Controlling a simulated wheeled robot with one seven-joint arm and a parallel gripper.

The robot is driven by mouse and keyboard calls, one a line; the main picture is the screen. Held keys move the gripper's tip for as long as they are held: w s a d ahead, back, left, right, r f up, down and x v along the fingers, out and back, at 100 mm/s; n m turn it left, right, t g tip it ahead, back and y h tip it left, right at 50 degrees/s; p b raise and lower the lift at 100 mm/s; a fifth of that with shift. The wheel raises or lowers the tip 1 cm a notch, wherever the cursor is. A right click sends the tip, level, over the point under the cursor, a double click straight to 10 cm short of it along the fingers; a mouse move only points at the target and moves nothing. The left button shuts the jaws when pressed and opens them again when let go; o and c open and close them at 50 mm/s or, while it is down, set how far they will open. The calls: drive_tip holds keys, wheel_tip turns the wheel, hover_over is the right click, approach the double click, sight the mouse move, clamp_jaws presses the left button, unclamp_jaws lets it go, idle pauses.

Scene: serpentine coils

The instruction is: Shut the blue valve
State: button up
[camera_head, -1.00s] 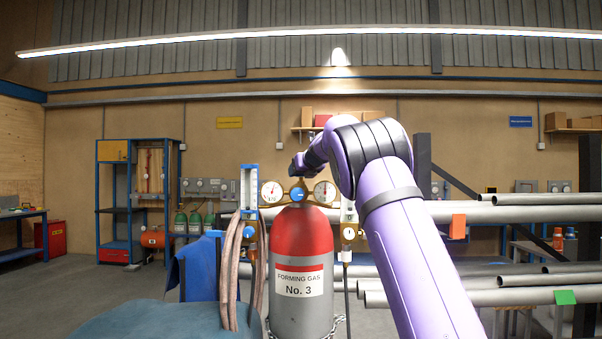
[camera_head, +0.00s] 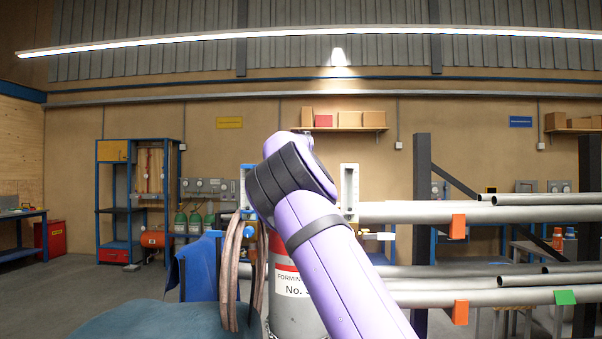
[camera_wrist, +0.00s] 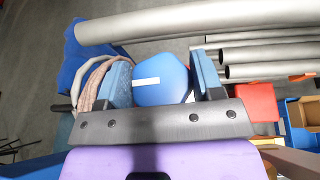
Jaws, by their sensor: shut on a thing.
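The blue valve knob (camera_wrist: 160,88), with a white stripe on its face, sits between the two blue-padded fingers of my gripper (camera_wrist: 162,66) in the wrist view. The fingers stand on its left and right sides, and my gripper is shut on it. The grey and red gas cylinder (camera_head: 290,287), labelled "FORMING GAS", shows partly behind my arm.
Copper-coloured hoses (camera_head: 232,270) hang left of the cylinder, and also loop beside the left finger in the wrist view (camera_wrist: 92,85). Long grey pipes (camera_head: 490,213) lie on a rack to the right. A blue cloth (camera_head: 200,268) hangs at left.

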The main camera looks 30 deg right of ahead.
drive_tip(key=shift+m+h, duration=0.4)
drive_tip(key=shift+g, duration=0.3)
drive_tip(key=o, duration=0.9)
drive_tip(key=v, duration=1)
drive_tip(key=shift+s+a+r, duration=0.1)
drive_tip(key=shift+s+a, duration=0.1)
drive_tip(key=shift+s, duration=0.15)
